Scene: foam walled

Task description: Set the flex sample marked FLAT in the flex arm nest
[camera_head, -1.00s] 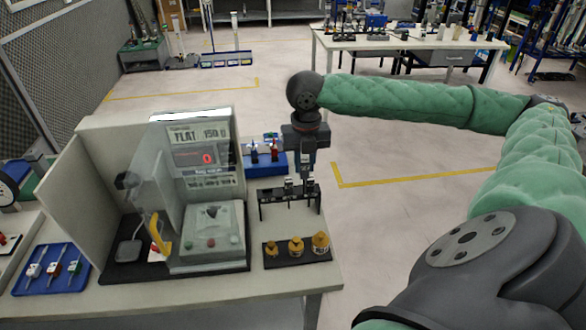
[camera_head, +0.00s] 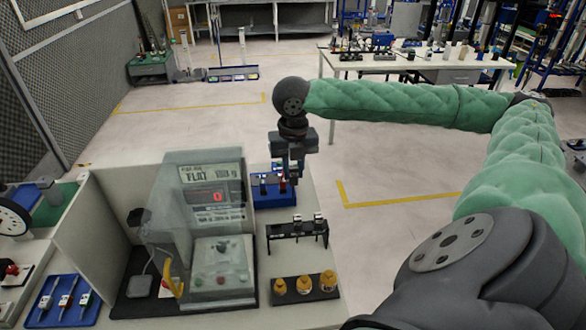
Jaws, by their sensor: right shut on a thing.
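The tester (camera_head: 236,255) stands in the walled booth on the near table. Its card reads FLAT with a weight in g, and its red display (camera_head: 218,197) shows 0. A clear shield covers part of it, so I cannot make out the flex arm nest clearly. Several small samples lie in the blue tray (camera_head: 45,314) at left. My left gripper is not in view.
A black base with yellow weights (camera_head: 304,283) sits in front of the black rack. A yellow handle (camera_head: 175,278) stands beside the tester. The booth wall (camera_head: 88,232) rises at left. Floor to the right of the table is clear.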

